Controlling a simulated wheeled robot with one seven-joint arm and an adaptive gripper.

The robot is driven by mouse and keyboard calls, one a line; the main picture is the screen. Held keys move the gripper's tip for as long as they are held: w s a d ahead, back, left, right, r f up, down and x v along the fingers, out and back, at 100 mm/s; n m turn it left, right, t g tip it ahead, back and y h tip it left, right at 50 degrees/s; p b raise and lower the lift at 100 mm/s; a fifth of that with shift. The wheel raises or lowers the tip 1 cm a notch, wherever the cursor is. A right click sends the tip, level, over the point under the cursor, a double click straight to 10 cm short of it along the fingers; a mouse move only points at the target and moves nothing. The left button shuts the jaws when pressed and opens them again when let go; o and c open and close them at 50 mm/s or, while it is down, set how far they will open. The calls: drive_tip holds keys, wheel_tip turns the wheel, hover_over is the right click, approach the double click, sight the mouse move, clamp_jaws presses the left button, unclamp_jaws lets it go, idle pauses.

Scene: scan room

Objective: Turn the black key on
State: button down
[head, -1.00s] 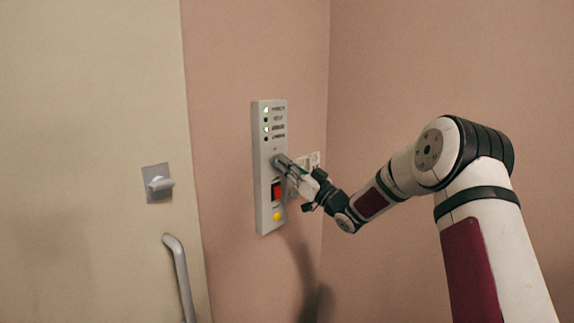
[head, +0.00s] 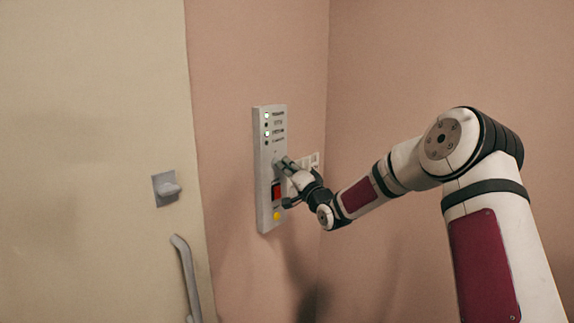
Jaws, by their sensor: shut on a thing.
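A tall grey control panel (head: 266,145) is fixed to the pink wall in the head view. It has a column of small indicator lights at the top, a red switch (head: 276,191) lower down and a yellow button (head: 276,216) near the bottom. My gripper (head: 283,164) reaches the panel from the right, its fingertips at the middle of the panel, above the red switch. It is shut on the key there. The black key itself is hidden behind the fingers, so its angle cannot be told.
A white wall plate (head: 312,160) sits just right of the panel, behind my gripper, close to the room corner. To the left is a cream door with a grey thumb-turn (head: 167,188) and a grey handle (head: 187,277). The wall below the panel is clear.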

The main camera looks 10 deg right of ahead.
drive_tip(key=shift+m+g+h+p, duration=0.5)
drive_tip(key=shift+m+p, duration=0.1)
drive_tip(key=shift+m, duration=1.2)
drive_tip(key=shift+m+g+h+p, duration=0.5)
drive_tip(key=shift+m+p, duration=0.1)
drive_tip(key=shift+m, duration=1.2)
drive_tip(key=c, duration=1.8)
unclamp_jaws()
drive_tip(key=shift+o, duration=0.2)
drive_tip(key=v, duration=1.2)
